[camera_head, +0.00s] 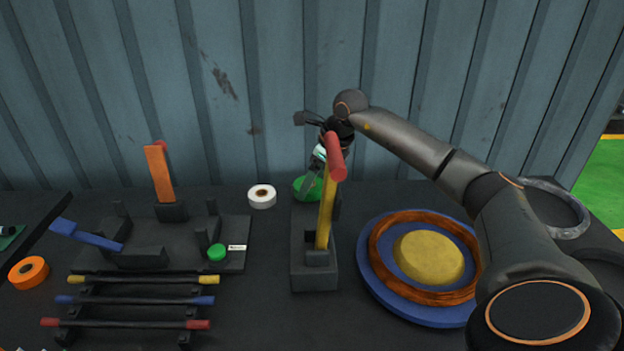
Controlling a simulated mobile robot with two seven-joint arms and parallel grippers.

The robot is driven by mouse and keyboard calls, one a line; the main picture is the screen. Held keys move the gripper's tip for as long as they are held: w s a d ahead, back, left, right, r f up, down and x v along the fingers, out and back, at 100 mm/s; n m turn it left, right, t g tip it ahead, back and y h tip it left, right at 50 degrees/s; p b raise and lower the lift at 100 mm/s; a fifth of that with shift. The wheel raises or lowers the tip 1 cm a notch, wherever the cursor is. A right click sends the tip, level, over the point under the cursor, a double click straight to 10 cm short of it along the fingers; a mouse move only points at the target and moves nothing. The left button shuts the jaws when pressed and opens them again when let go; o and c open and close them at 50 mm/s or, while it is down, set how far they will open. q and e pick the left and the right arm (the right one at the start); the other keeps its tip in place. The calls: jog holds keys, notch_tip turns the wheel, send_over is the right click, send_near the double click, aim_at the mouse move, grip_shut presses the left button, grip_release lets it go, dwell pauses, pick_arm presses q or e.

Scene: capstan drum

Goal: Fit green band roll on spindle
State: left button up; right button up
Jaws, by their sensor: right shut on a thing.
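The green band roll (306,188) is near the back wall, just left of and partly behind the yellow lever (326,212). My right gripper (314,172) reaches down to it from above and is shut on it. The fingers and the lever hide part of the roll, and I cannot tell whether it touches the surface below. No spindle shows clearly; the area behind the lever and under the roll is hidden. My left gripper is not in view.
The red-topped lever stands on a black base (314,278). A white roll (262,197) and an orange roll (28,272) lie on the table. A blue dish with a yellow centre (428,257) sits under my right arm. Colored rods (140,300) occupy the front left.

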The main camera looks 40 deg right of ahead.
jog(key=shift+f+b, duration=0.3)
jog(key=shift+f, duration=0.35)
jog(key=o, duration=1.2)
jog(key=v, duration=1.2)
jog(key=shift+r+p, duration=0.3)
